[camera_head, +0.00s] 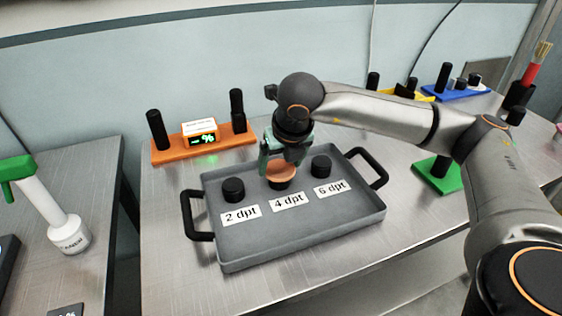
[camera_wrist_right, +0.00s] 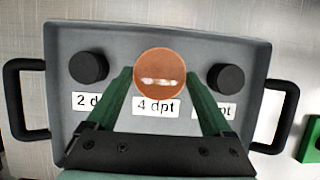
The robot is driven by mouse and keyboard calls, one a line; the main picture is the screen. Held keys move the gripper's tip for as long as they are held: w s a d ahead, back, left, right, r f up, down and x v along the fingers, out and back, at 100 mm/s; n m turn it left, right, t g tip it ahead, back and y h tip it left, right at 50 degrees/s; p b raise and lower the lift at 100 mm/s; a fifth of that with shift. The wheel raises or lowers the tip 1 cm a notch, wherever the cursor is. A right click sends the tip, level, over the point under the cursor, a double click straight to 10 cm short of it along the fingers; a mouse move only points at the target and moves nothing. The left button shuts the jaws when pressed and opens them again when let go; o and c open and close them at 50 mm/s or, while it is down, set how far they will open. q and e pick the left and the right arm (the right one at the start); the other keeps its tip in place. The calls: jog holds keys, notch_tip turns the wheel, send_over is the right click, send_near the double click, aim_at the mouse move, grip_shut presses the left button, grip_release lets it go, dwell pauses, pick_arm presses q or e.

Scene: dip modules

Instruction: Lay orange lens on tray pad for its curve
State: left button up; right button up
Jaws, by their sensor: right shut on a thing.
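The orange lens (camera_head: 281,170) is a round, translucent disc between the fingers of my right gripper (camera_head: 282,160). It also shows in the right wrist view (camera_wrist_right: 160,74), with the green fingertips at its two sides. It is right over the middle black pad (camera_head: 279,184), labelled "4 dpt", on the grey tray (camera_head: 300,240). I cannot tell whether it touches that pad, which the lens hides from above. The left pad (camera_head: 233,190), labelled "2 dpt", and the right pad (camera_head: 320,167), labelled "6 dpt", are bare. My left gripper is not in view.
The tray has black side handles. Behind it stands an orange base (camera_head: 160,152) with two black posts and a lit "%" display. A green block (camera_head: 440,175) is to the right. A white bottle with a green top (camera_head: 55,215) stands on the left table, across a gap.

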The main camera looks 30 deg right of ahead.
jog(key=shift+f, duration=0.2)
jog(key=o, duration=1.2)
jog(key=shift+r, duration=0.1)
jog(key=shift+r, duration=0.25)
jog(key=shift+p+v, duration=0.35)
jog(key=shift+v, duration=5.55)
